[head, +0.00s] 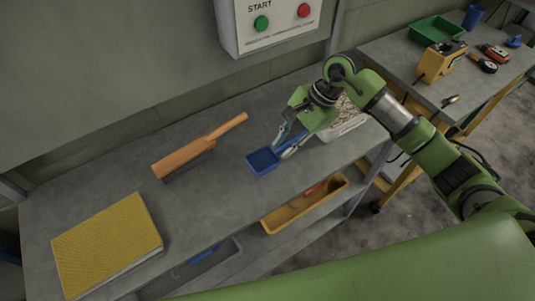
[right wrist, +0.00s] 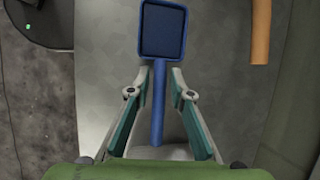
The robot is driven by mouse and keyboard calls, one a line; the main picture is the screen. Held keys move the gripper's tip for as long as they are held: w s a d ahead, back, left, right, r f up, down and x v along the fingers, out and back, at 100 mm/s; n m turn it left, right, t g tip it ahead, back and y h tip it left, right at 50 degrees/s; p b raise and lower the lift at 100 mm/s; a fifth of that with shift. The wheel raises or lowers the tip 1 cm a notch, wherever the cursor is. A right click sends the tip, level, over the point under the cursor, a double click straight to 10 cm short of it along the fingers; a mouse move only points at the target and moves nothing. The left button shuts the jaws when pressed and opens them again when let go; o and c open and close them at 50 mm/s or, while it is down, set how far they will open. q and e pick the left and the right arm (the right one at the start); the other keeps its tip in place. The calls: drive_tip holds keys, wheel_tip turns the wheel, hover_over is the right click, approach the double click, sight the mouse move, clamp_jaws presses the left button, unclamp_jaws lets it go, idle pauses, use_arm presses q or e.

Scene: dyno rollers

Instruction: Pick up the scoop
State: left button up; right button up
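The blue scoop (head: 262,161) lies on the grey bench, with its square pan toward the front and its handle running back under my right gripper. In the right wrist view the scoop (right wrist: 163,30) has its pan beyond the fingertips and its handle between the two fingers. My right gripper (head: 285,145) is open around the handle. In the right wrist view gaps show between the gripper's (right wrist: 161,72) fingers and the handle on both sides. My left gripper is not in view.
A white bin of pale granules (head: 345,120) stands right beside the gripper. A wooden-handled brush (head: 185,158) and a yellow pad (head: 105,245) lie to the left. A yellow tray (head: 300,208) sits below the front edge. A control box (head: 275,22) hangs above.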

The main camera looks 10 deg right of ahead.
drive_tip(key=shift+x, duration=0.75)
clamp_jaws()
drive_tip(key=shift+r, duration=0.2)
drive_tip(key=shift+r, duration=0.2)
wheel_tip(320, 180, up, 2)
drive_tip(key=shift+r+b, duration=0.15)
drive_tip(key=shift+b, duration=0.85)
drive_tip(key=s+r+b, duration=0.3)
drive_tip(key=s+r, duration=0.7)
drive_tip(key=s, duration=0.4)
drive_tip(key=shift+a, duration=0.5)
